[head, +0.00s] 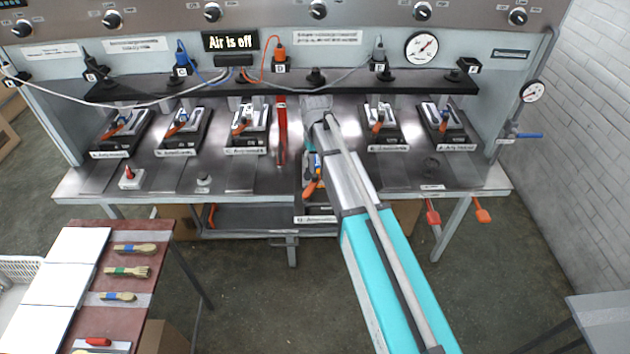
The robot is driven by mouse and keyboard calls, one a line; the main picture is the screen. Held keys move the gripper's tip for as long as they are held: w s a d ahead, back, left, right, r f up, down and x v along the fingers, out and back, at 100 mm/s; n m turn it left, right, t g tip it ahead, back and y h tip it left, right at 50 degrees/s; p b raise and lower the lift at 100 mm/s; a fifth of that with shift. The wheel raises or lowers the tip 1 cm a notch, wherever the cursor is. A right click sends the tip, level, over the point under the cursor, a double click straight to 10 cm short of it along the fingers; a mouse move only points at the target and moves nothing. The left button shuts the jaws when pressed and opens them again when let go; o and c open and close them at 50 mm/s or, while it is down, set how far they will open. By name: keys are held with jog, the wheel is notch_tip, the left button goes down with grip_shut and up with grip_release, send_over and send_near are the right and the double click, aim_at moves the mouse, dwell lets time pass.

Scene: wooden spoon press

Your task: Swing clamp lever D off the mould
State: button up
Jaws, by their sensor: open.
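Mould D (316,219) sits in the fourth bay, farther forward than the other moulds, at the bench's front edge. My own arm hides much of it. Its orange clamp lever (311,188) shows just left of my arm, with a bit of blue beside it. Whether the lever lies over the mould or clear of it I cannot tell. My arm reaches from the bottom right up to the bay of mould D.
Similar moulds with orange levers stand left (250,132) and right (386,133) of the bay. A dark rail (140,94) with plugs and cables runs behind. The sign (230,41) reads "Air is off".

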aim_at(315, 175)
jog(key=shift+f+b, duration=3.5)
jog(key=shift+f, duration=0.3)
grip_shut()
